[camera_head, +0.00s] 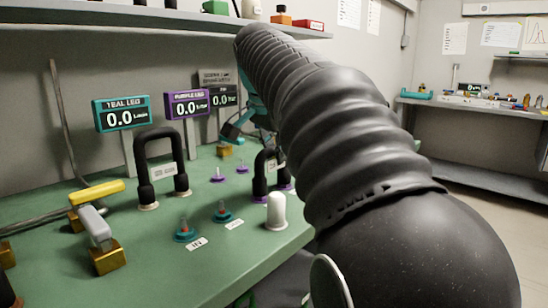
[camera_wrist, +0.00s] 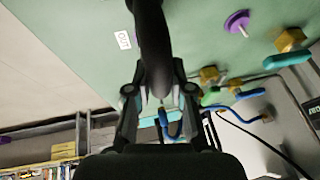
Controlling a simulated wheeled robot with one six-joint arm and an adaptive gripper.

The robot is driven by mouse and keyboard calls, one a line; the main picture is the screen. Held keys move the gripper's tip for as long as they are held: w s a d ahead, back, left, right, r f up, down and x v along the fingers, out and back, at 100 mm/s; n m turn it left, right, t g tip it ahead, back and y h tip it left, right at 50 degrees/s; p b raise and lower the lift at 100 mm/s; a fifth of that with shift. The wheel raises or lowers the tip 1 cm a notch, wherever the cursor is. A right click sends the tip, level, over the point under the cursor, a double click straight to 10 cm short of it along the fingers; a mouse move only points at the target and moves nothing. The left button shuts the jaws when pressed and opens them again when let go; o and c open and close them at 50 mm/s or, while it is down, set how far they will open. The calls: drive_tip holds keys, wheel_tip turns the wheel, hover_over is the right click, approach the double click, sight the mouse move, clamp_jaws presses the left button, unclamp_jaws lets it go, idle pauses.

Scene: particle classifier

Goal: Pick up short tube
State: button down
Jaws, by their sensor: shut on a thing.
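The short tube (camera_head: 260,178) is a black inverted U with a pale label and purplish lower ends. In the head view it stands near the table's right edge, partly hidden behind my arm. In the wrist view a dark, rounded tube section (camera_wrist: 152,45) runs between the two fingers of my gripper (camera_wrist: 158,92), which is shut on it. Whether the tube's ends touch the table cannot be told. A taller black U-shaped tube (camera_head: 142,165) stands upright to the left.
Two teal ports (camera_head: 185,233) and two purple ports (camera_head: 243,168) stand open on the green table (camera_head: 160,270). A white cylinder (camera_head: 277,212) stands near the short tube. Yellow-handled (camera_head: 97,192) and grey-handled valves (camera_head: 96,228) are at left. Display panels (camera_head: 121,114) and a shelf lie behind.

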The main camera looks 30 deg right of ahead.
wheel_tip(320, 180, up, 4)
drive_tip(key=shift+r+p, duration=0.2)
drive_tip(key=shift+p, duration=0.5)
drive_tip(key=s+d+r+p, duration=0.2)
drive_tip(key=d+r, duration=0.4)
drive_tip(key=d, duration=0.5)
drive_tip(key=shift+s+d+r+p, duration=0.15)
drive_tip(key=shift+s+r+p, duration=0.15)
drive_tip(key=shift+s, duration=0.2)
drive_tip(key=shift+r+p, duration=1.5)
drive_tip(key=shift+r, duration=0.75)
drive_tip(key=shift+r, duration=0.1)
wheel_tip(320, 180, up, 3)
drive_tip(key=shift+f, duration=0.1)
